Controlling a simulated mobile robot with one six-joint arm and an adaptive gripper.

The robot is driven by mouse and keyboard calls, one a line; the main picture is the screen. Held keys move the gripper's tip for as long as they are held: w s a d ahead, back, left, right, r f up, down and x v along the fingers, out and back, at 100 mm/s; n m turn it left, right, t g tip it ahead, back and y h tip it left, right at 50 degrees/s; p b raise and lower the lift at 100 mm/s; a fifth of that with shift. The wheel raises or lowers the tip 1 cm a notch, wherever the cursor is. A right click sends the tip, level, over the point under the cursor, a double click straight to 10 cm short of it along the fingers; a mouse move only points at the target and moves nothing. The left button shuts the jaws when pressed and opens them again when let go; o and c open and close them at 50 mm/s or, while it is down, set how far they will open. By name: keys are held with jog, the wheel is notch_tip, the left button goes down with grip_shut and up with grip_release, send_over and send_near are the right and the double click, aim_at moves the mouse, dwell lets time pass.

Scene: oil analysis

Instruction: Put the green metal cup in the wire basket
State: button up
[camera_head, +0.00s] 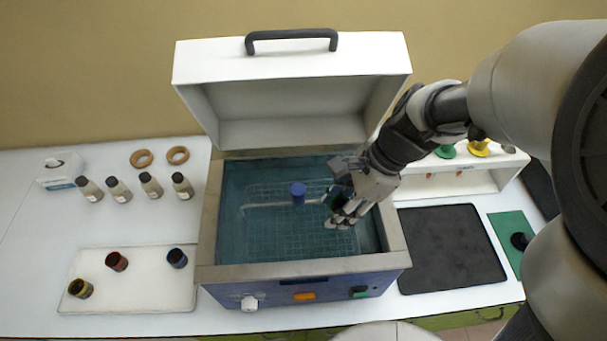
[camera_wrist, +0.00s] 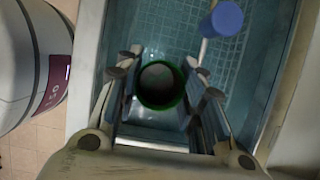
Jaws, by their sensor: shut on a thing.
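The green metal cup (camera_wrist: 162,101) is between the two fingers of my gripper (camera_wrist: 160,88), which is shut on it; its round green rim and grey inside show in the wrist view. In the head view, my gripper (camera_head: 345,208) is over the right part of the open bath and mostly hides the cup. The wire basket (camera_head: 285,230) lies in the bath's teal water, with its mesh also in the wrist view (camera_wrist: 160,35). The cup is above the basket's right side; I cannot tell its exact height.
The bath's white lid (camera_head: 290,95) stands open behind. A blue knob (camera_head: 298,190) rises on a rod over the basket. The bath rim (camera_head: 300,268) surrounds it. Yellow (camera_head: 80,288), red (camera_head: 116,261) and blue (camera_head: 177,258) cups stand on a white tray at left. A black mat (camera_head: 450,250) lies right.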

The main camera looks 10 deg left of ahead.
jog(key=f+b, duration=0.2)
jog(key=f, duration=0.5)
jog(key=f+b, duration=0.2)
jog(key=f, duration=0.5)
jog(key=shift+s+d+b, duration=0.15)
jog(key=shift+s+b, duration=0.05)
jog(key=shift+b, duration=0.15)
jog(key=a, duration=0.2)
jog(key=s+a, duration=0.1)
jog(key=a, duration=0.1)
jog(key=shift+r, duration=0.3)
jog(key=shift+s+a, duration=0.1)
jog(key=shift+a, duration=0.55)
jog(key=a, duration=0.2)
jog(key=f+b, duration=0.1)
jog(key=shift+s+a, duration=0.35)
jog(key=shift+a, duration=0.05)
jog(key=shift+f, duration=0.15)
jog(key=shift+w+d, duration=0.1)
jog(key=shift+d, duration=0.05)
jog(key=shift+f, duration=0.1)
jog(key=o, duration=0.8)
